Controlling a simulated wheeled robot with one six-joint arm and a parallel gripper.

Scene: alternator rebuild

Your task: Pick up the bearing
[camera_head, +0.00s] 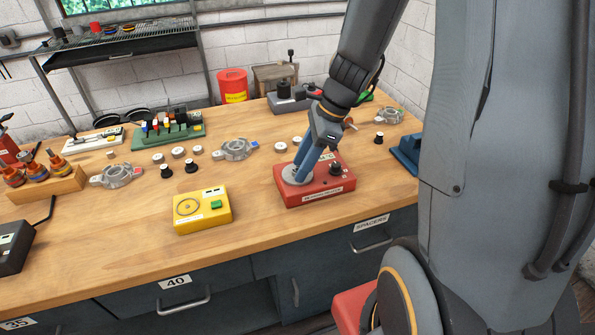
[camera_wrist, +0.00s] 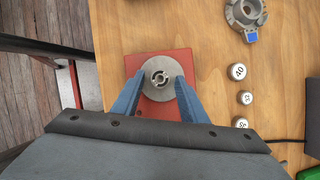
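A small metal ring, which looks like the bearing (camera_wrist: 160,77), sits at the centre of a round grey plate (camera_wrist: 156,90) in the wrist view. The plate is on top of a red box (camera_head: 315,190), which also shows in the wrist view (camera_wrist: 135,62). My gripper (camera_head: 297,177) reaches down over the plate from above in the head view. Its blue fingers (camera_wrist: 160,78) stand apart in the wrist view, one on each side of the ring, with a gap to it. The ring is hidden behind the fingers in the head view.
A yellow box (camera_head: 202,209) with a green button stands left of the red box. Numbered round pieces (camera_wrist: 237,72) and a grey housing (camera_head: 236,150) lie behind. A green rack (camera_head: 168,130) stands farther back. Wood in front of the yellow box is clear.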

